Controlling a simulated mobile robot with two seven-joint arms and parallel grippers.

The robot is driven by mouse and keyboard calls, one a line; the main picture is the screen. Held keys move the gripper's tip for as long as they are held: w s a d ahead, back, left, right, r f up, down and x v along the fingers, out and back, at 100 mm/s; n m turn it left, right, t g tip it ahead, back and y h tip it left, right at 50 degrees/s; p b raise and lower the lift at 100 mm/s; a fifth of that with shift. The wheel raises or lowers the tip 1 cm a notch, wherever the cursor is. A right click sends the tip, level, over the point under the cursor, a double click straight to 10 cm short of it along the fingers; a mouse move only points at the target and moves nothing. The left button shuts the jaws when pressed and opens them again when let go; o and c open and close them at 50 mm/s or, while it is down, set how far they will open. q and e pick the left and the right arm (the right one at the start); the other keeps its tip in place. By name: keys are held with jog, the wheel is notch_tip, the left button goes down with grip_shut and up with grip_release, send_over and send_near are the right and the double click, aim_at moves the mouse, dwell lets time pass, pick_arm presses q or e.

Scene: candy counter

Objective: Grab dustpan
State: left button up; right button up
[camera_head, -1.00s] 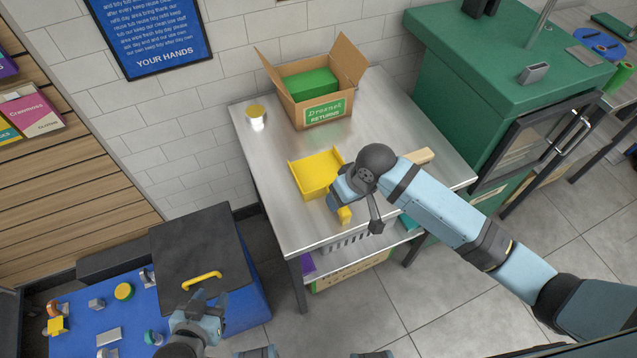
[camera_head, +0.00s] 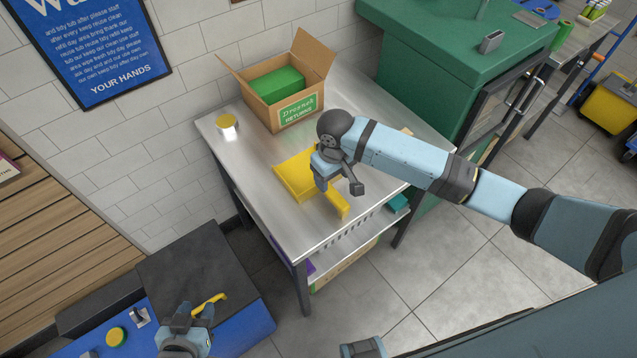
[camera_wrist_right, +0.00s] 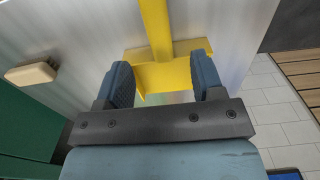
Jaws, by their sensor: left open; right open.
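The yellow dustpan (camera_head: 294,176) lies on the steel table, its handle (camera_head: 338,205) pointing toward the table's front edge. My right gripper (camera_head: 337,184) is open and hangs over the dustpan, hiding where the pan meets the handle. In the right wrist view the open fingers (camera_wrist_right: 162,78) stand either side of part of the yellow pan, and the handle (camera_wrist_right: 155,28) runs up beyond them. I cannot tell whether they touch it. My left gripper (camera_head: 186,316) is open and empty, low at the left, by the dark bin lid.
The steel table (camera_head: 255,160) also bears a cardboard box (camera_head: 290,119) with a green item inside and a yellow-topped container (camera_head: 227,124). A green cabinet (camera_head: 430,40) stands at the right. The blue bin's lid (camera_head: 190,265) has a yellow handle.

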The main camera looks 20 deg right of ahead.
aim_at(332, 191)
notch_tip(332, 191, down, 9)
jog(key=shift+w+p, duration=0.15)
jog(key=shift+p, duration=0.15)
jog(key=c, duration=1)
